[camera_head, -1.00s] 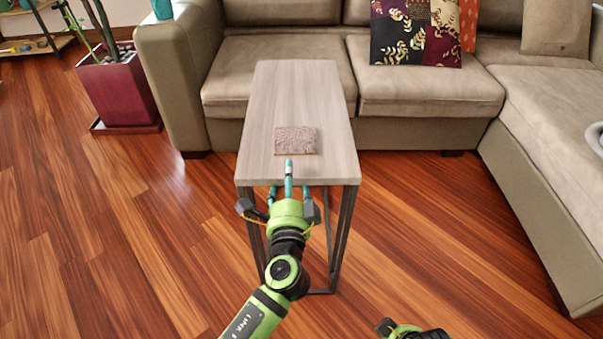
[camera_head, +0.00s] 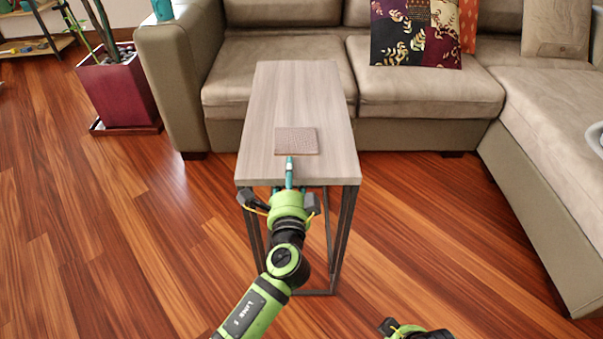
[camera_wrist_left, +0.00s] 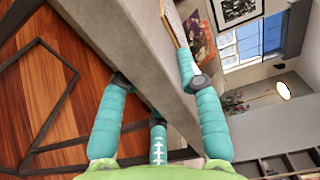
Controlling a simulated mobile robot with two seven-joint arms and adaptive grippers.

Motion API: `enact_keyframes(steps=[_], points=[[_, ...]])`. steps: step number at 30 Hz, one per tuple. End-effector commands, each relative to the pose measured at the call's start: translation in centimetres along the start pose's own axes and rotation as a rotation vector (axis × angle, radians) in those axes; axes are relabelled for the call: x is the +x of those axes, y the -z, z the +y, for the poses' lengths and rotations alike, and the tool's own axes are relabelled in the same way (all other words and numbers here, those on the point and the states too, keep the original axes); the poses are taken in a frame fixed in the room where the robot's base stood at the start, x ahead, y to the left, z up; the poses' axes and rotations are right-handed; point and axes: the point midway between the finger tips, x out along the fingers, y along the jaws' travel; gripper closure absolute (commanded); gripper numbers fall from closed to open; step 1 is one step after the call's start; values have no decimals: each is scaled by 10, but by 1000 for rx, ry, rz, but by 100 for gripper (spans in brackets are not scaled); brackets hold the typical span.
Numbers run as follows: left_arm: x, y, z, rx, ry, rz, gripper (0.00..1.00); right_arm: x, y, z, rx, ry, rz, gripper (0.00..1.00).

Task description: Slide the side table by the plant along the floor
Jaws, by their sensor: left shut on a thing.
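The side table (camera_head: 300,90) has a long grey wood top and a thin dark metal frame. It stands on the wood floor in front of the sofa. My left gripper (camera_head: 289,178) is shut on the near short edge of the top. One teal finger lies on top and the others are below, partly hidden. The left wrist view shows the table edge (camera_wrist_left: 135,45) between the fingers. A small brown square mat (camera_head: 296,141) lies on the table just beyond the upper fingertip. My right gripper (camera_head: 390,327) is partly visible at the bottom, apart from the table.
The beige sofa (camera_head: 430,90) stands behind the table and extends along the right. A plant in a dark red pot (camera_head: 118,90) stands at the left on a tray. Bare floor (camera_head: 130,230) is free left of the table, and also to its right.

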Motion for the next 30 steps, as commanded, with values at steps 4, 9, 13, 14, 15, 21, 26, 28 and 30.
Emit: enact_keyframes(steps=[4, 9, 13, 14, 15, 21, 26, 28, 30], points=[[13, 8, -1, -3, 6, 2, 100, 8, -3, -1, 2, 2, -2, 100], [26, 18, -2, -3, 8, 7, 100, 14, -6, -2, 3, 3, -3, 100], [36, 25, -2, -3, 8, 8, 100, 21, -8, -2, 4, 3, -4, 100], [38, 27, -2, -4, 8, 9, 100, 23, -8, -2, 4, 3, -4, 100], [40, 29, -2, -4, 9, 9, 100, 24, -9, -2, 4, 3, -4, 100], [47, 34, -4, -4, 8, 10, 100, 27, -10, -3, 4, 3, -4, 100], [47, 35, -5, -4, 8, 11, 100, 26, -10, -3, 4, 4, -4, 100], [47, 35, -5, -4, 9, 12, 100, 26, -10, -3, 4, 4, -4, 100], [47, 36, -5, -5, 9, 12, 100, 28, -10, -3, 4, 4, -4, 100]])
